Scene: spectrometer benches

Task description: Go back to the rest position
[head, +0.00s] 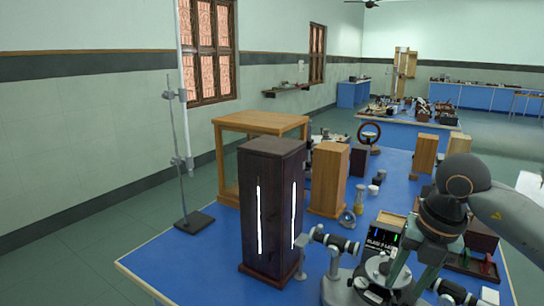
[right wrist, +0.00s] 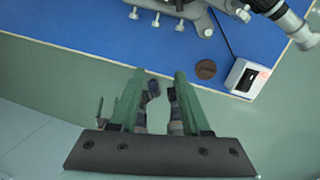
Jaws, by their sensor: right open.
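My right gripper (head: 410,278) reaches in from the right above the front of the blue-topped bench, over or near a grey spectrometer (head: 375,278); I cannot tell the exact gap. In the right wrist view its two green fingers (right wrist: 158,78) are spread apart with nothing held between them. They point toward the bench's edge, with the floor beneath them in that view. My left gripper is not in view.
A tall dark box (head: 272,215) with bright slits stands left of the spectrometer. A small labelled box (head: 382,240) is behind it. The right wrist view shows a white device (right wrist: 247,78) and brown disc (right wrist: 205,69) near the blue bench edge (right wrist: 130,62). Floor left is mostly clear.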

